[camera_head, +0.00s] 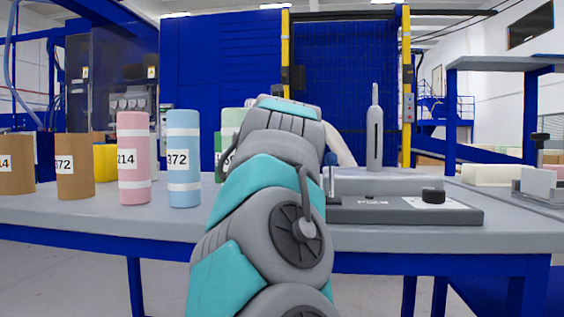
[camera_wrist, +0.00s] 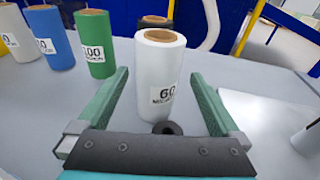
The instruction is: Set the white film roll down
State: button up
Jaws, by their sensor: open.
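The white film roll (camera_wrist: 161,75) stands upright on the grey table in the wrist view, with a brown core and a label reading 60. My gripper (camera_wrist: 160,88) is open, with one green finger on each side of the roll. There is a visible gap between the roll and each finger. A small dark ring (camera_wrist: 167,128) shows at the roll's base on the near side. In the head view my own arm hides the gripper and the white roll.
Blue (camera_wrist: 50,37) and green (camera_wrist: 95,44) rolls stand to the left in the wrist view. A dark roll (camera_wrist: 153,21) stands behind the white one. In the head view a grey device (camera_head: 400,209) lies right of my arm. Bare table (camera_wrist: 60,110) shows at left.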

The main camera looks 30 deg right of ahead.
jog(key=r+x, duration=0.1)
jog(key=x, duration=0.5)
jog(key=shift+w+f+p, duration=0.3)
jog(key=shift+w+f, duration=0.05)
jog(key=shift+w, duration=0.1)
jog(key=shift+c, duration=0.4)
jog(key=c, duration=1.3)
grip_shut()
jog(key=shift+d+r, duration=0.1)
